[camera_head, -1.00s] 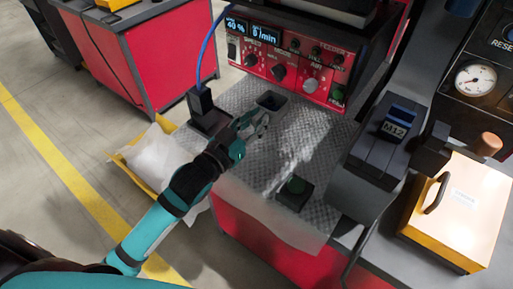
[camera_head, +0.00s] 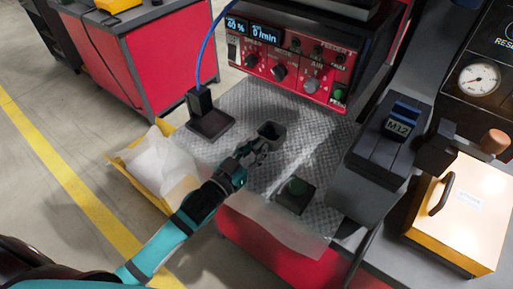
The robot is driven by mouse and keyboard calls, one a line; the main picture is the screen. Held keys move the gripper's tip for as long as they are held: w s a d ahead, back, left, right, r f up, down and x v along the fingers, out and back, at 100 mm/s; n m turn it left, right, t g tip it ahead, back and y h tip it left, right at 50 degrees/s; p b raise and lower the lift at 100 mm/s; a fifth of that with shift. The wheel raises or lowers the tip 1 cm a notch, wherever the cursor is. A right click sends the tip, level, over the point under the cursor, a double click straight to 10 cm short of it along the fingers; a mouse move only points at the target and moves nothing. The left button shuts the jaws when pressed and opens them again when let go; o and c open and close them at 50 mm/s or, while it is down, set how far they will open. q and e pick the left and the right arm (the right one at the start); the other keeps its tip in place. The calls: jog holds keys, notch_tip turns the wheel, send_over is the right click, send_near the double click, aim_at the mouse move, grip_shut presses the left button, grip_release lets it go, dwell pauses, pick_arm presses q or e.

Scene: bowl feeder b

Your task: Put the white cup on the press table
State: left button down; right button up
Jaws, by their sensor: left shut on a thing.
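No white cup shows in the head view. My left gripper (camera_head: 260,149) is over the patterned metal top of the red table. It is shut on a small dark square cup (camera_head: 271,132), whose open top faces up. Whether the cup touches the table top or hangs just above it, I cannot tell. My right gripper is not in view. No thing in view is clearly marked as the press table; a dark machine with a gauge (camera_head: 477,79) stands at the right.
A red control box (camera_head: 290,62) stands at the back. A black stand (camera_head: 209,119) with a blue cable is left of the gripper. A yellow bin (camera_head: 133,172) hangs at the left. A dark M12 block (camera_head: 385,150) and an orange-sided case (camera_head: 465,210) are right.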

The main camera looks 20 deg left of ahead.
pick_arm(q)
jog(key=shift+f, duration=0.1)
jog(key=c, duration=1.3)
grip_release()
jog(key=shift+o, duration=0.2)
jog(key=v, duration=1.2)
